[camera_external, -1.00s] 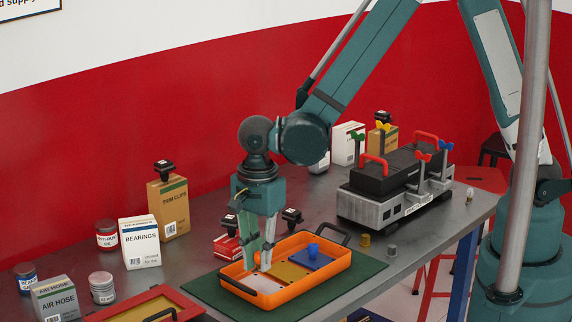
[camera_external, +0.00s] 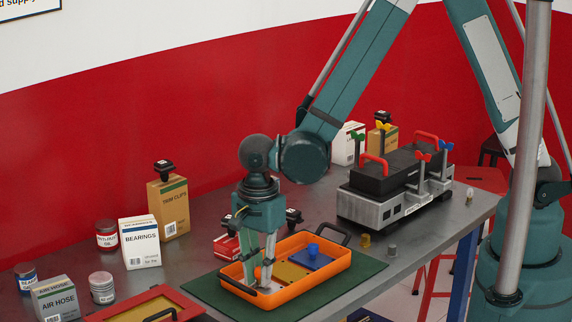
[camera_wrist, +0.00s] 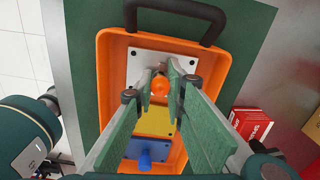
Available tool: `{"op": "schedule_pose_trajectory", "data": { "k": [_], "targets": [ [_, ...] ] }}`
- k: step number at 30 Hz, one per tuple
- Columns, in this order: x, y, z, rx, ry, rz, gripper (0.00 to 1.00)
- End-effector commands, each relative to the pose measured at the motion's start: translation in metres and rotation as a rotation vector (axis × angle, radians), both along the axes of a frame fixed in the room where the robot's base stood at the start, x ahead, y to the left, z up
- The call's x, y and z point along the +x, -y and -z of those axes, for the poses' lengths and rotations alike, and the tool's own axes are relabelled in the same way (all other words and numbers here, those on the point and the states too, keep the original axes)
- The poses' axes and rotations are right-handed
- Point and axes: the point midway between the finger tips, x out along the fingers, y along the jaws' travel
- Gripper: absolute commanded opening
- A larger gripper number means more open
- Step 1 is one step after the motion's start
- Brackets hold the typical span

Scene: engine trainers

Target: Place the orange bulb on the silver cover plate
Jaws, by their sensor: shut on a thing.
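The orange bulb (camera_wrist: 160,86) is between my fingertips, over the silver cover plate (camera_wrist: 135,64) in the wrist view. My gripper (camera_external: 260,285) is shut on the bulb, pointing down inside the near-left end of the orange tray (camera_external: 310,284). In the external view the fingers and tray wall largely hide the bulb and the silver plate. I cannot tell whether the bulb touches the plate. The tray also holds a yellow plate (camera_wrist: 162,120) in the middle and a blue plate (camera_wrist: 135,147) with a blue bulb (camera_wrist: 145,161) on it.
The tray lies on a green mat (camera_external: 366,270) and has black handles at its ends. A red tray (camera_external: 150,299) is at the lower left. A red box (camera_external: 227,246) and black knobbed parts stand behind my gripper. An engine block (camera_external: 385,190) stands at the right.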

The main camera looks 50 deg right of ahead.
Motion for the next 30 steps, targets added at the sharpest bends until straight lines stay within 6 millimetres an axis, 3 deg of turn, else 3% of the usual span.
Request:
{"op": "schedule_pose_trajectory", "data": {
  "k": [8, 12, 30],
  "targets": [
    [0.0, 0.0, 0.0038, 0.0, 0.0, 0.0, 0.07],
    [0.0, 0.0, 0.0031, 0.0, 0.0, 0.0, 0.28],
    [0.0, 0.0, -0.004, 0.0, 0.0, 0.0, 0.28]
  ]
}}
